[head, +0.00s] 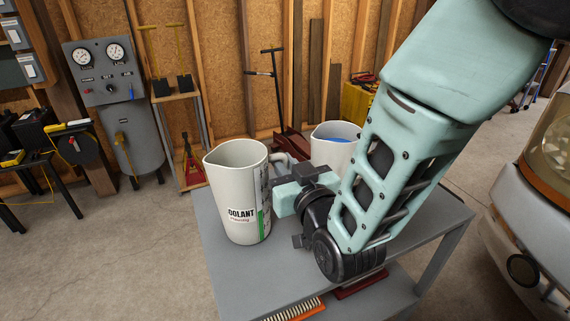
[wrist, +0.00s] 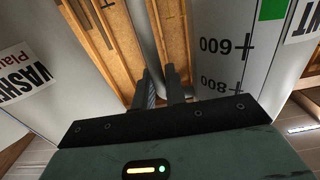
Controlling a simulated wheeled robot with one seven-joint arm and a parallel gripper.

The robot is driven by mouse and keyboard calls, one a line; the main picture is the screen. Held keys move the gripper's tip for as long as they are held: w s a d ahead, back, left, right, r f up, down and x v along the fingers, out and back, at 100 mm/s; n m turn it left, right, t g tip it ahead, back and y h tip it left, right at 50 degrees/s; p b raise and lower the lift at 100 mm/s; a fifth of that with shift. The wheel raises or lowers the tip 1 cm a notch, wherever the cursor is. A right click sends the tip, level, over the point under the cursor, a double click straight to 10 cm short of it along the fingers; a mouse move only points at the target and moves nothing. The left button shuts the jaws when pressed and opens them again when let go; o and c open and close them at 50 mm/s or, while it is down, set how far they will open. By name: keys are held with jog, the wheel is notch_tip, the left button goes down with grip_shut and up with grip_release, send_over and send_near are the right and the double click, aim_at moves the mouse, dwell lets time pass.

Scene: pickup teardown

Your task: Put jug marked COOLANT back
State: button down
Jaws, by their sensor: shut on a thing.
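The white jug marked COOLANT (head: 236,195) is upright at the left part of the grey cart top (head: 225,275). I cannot tell whether its base touches the top. My gripper (head: 298,178) is at the jug's right side, shut on its grey handle. In the wrist view my gripper's dark fingers (wrist: 165,88) close around the handle (wrist: 143,40). The COOLANT jug's wall (wrist: 232,45), with its 600 and 800 marks, is right of the fingers there. My arm hides part of the cart.
A second white jug (head: 325,152) with blue inside stands behind my gripper; its WASHER label (wrist: 22,75) shows at left in the wrist view. An orange brush (head: 295,309) and a red item (head: 360,286) lie lower on the cart. A vehicle (head: 525,230) stands at right.

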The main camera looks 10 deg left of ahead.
jog(key=c, duration=1.5)
grip_release()
jog(key=shift+o, duration=0.2)
jog(key=shift+r+p, duration=0.2)
jog(key=shift+p, duration=0.1)
jog(key=p+v, duration=0.9)
jog(key=v, duration=0.3)
jog(key=shift+p, duration=0.3)
jog(key=shift+f, duration=0.1)
